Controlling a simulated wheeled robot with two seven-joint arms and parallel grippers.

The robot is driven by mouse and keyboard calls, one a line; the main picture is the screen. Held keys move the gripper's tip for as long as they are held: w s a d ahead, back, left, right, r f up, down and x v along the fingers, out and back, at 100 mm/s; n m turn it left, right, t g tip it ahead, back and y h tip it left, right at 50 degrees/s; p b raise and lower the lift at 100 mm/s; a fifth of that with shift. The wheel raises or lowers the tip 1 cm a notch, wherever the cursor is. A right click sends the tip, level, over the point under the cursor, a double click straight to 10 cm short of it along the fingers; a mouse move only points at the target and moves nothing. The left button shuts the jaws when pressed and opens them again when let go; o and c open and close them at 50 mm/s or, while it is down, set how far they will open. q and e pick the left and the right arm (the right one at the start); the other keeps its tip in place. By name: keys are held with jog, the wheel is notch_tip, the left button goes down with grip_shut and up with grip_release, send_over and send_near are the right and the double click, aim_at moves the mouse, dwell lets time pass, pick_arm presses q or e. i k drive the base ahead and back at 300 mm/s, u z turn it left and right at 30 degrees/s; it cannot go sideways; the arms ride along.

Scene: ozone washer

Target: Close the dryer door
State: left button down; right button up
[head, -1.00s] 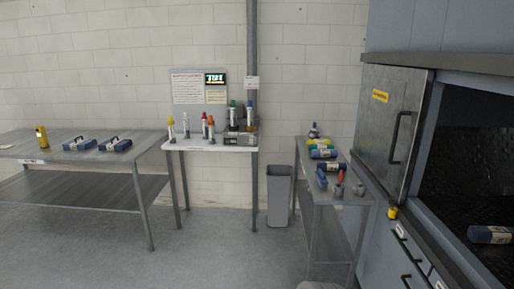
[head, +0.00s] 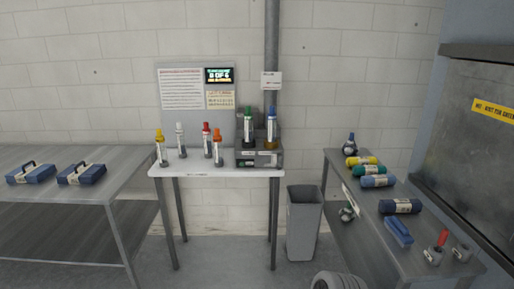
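The grey metal dryer door (head: 475,140) with a yellow label stands at the right edge of the head view. Its right side is cut off by the frame, and its handle and the dryer opening are out of view. I cannot tell from this frame how far the door stands open. Neither of my grippers can be made out in the view.
A side table (head: 447,262) with rolled items and bottles stands just left of the door. A grey bin (head: 303,225) stands beside it. A white table (head: 215,171) with capped tubes and a long metal table (head: 125,180) with blue cases stand further left.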

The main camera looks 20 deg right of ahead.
aim_at(468, 161)
jog(key=z, duration=0.85)
jog(key=i, duration=1.25)
jog(key=z, duration=1.25)
